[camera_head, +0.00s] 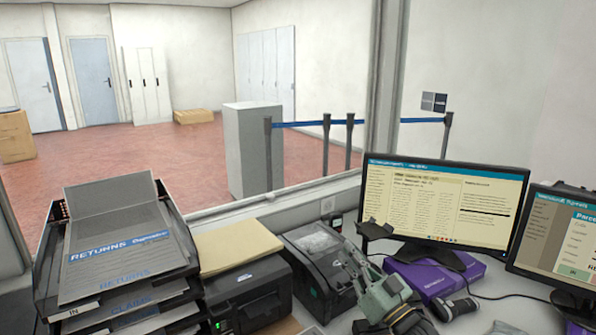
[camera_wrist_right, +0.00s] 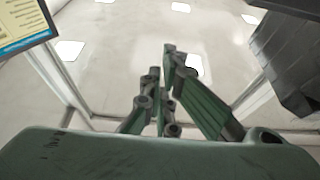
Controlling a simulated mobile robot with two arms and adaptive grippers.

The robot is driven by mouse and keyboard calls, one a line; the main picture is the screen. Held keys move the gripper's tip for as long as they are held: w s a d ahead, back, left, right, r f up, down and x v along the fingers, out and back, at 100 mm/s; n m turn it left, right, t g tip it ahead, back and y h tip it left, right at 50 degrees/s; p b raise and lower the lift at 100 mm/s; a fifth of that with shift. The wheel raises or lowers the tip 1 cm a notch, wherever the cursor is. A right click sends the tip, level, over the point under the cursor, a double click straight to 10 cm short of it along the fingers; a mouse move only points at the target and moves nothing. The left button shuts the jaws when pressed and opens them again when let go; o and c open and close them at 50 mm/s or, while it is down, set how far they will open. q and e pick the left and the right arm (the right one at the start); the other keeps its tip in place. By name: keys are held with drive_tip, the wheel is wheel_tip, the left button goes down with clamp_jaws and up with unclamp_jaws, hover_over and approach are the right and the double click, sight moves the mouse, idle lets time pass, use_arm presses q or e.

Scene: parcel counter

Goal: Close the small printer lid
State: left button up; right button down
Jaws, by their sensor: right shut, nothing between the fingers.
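The small printer (camera_head: 312,290) is a dark box on the counter, right of a wider black printer. Its lid (camera_head: 316,242), with a greyish window, lies about flat over its top; I cannot tell whether it is fully down. My right gripper (camera_head: 352,258) is at the printer's right side, fingers pointing up and away, and hides part of that side. It is shut and empty; I cannot tell whether it touches the printer. Its green fingers (camera_wrist_right: 168,75) show together in the right wrist view, against the ceiling. My left gripper is not in view.
Left are stacked paper trays (camera_head: 130,262) and the wider black printer (camera_head: 250,292) with a yellowish envelope (camera_head: 235,245) on top. Right are a monitor (camera_head: 445,205), a purple box (camera_head: 430,278), a mouse (camera_head: 455,308) and a second monitor (camera_head: 560,235). A window stands behind.

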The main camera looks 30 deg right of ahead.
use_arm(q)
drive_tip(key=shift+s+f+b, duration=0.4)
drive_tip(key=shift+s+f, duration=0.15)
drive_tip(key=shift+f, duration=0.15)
use_arm(e)
drive_tip(key=f, duration=0.1)
drive_tip(key=s+f, duration=0.1)
drive_tip(key=f, duration=0.1)
drive_tip(key=shift+s+f, duration=0.1)
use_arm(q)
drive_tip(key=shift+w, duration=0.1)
